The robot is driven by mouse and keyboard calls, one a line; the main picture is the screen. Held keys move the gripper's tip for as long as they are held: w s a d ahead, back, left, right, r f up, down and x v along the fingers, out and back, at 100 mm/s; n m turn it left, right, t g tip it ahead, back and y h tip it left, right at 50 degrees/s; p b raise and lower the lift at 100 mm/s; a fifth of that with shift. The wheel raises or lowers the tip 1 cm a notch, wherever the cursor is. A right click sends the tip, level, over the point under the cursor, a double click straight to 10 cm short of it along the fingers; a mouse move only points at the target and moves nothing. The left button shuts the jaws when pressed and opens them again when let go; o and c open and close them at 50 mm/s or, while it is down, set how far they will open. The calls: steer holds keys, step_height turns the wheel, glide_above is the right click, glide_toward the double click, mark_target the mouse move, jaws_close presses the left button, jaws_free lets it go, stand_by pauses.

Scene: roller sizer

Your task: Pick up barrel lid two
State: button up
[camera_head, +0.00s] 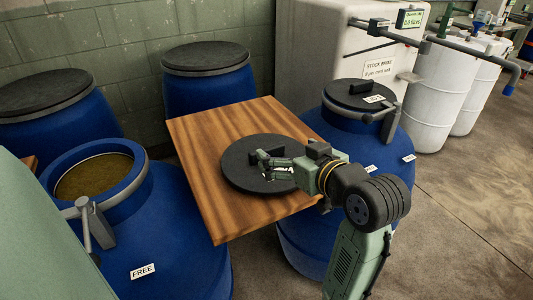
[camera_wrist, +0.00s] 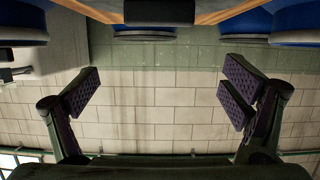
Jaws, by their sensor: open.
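A round black lid (camera_head: 240,178) lies flat on the wooden table. I cannot read any number on it. My gripper (camera_head: 264,164) is above this lid, over its middle and right part, and hides some of it; I cannot tell whether it touches. A second, smaller black lid (camera_head: 349,92) with a white tag sits on the blue barrel at the right; the tag is too small to read. In the wrist view, my gripper (camera_wrist: 160,93) is open, with its two fingers wide apart and nothing held between them. No lid shows clearly in that view.
The wooden table (camera_head: 195,150) stands among blue barrels. An open barrel tagged FREE (camera_head: 185,245), filled with brownish stuff, is at the left. Two lidded barrels (camera_head: 205,92) (camera_head: 60,125) stand behind. A grey pipe (camera_head: 450,45) runs across the upper right. Floor is clear at the right.

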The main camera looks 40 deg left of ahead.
mark_target(268, 149)
steer(key=shift+o, duration=0.4)
steer(key=a, duration=0.1)
steer(key=w+a+f, duration=0.1)
steer(key=a+f, duration=0.1)
steer(key=shift+w+a+f, duration=0.1)
steer(key=shift+w+f, duration=0.15)
steer(key=p+x, duration=0.1)
steer(key=x, duration=0.2)
steer(key=f+p+x, duration=0.1)
steer(key=x, duration=0.2)
steer(key=shift+f, duration=0.15)
steer(key=c, duration=1.4)
